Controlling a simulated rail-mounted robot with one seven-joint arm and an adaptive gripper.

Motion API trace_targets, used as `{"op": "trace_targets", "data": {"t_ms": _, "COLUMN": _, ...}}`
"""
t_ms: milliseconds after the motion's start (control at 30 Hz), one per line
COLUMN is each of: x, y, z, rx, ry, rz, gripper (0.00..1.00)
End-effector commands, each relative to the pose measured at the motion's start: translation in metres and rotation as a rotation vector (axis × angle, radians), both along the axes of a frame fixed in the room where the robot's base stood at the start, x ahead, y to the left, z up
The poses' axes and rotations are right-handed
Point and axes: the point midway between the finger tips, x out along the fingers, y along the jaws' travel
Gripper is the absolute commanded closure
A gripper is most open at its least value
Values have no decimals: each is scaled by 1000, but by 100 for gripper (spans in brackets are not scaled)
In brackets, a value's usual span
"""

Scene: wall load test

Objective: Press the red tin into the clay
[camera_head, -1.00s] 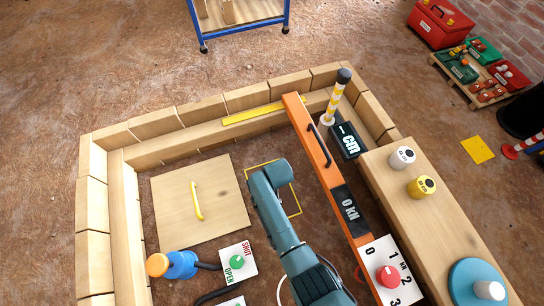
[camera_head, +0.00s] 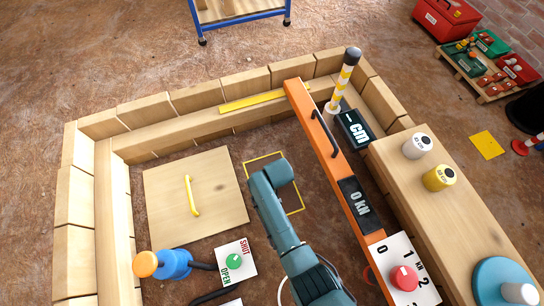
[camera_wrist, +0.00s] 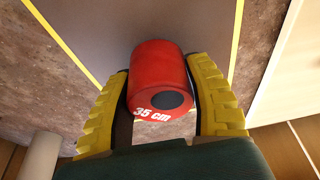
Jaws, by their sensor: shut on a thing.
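The red tin (camera_wrist: 158,72), marked "35 cm" with a dark round spot on its near end, is in the wrist view. My gripper (camera_wrist: 160,80) has its two yellow ribbed fingers shut on the tin's sides. Beyond the tin is a plain grey surface (camera_wrist: 95,25) bordered by yellow lines; I cannot tell whether the tin touches it. In the head view, a yellow outline (camera_head: 298,197) on the pit floor is partly covered by my arm. The tin and my fingers are hidden there.
A timber-walled pit (camera_head: 190,100) surrounds the floor. An orange beam (camera_head: 325,150) reading "0 KN" crosses it right of my arm. A wooden lid (camera_head: 165,205) with a yellow handle lies left. White and yellow weights (camera_head: 438,178) stand on the right bench (camera_head: 470,220).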

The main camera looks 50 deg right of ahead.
Motion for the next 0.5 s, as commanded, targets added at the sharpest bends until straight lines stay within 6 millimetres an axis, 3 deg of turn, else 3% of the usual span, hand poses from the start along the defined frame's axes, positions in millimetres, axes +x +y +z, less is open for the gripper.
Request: {"op": "trace_targets", "data": {"t_ms": 500, "x": 0, "y": 0, "z": -5, "rx": 0, "ry": 0, "rz": 0, "gripper": 88}}
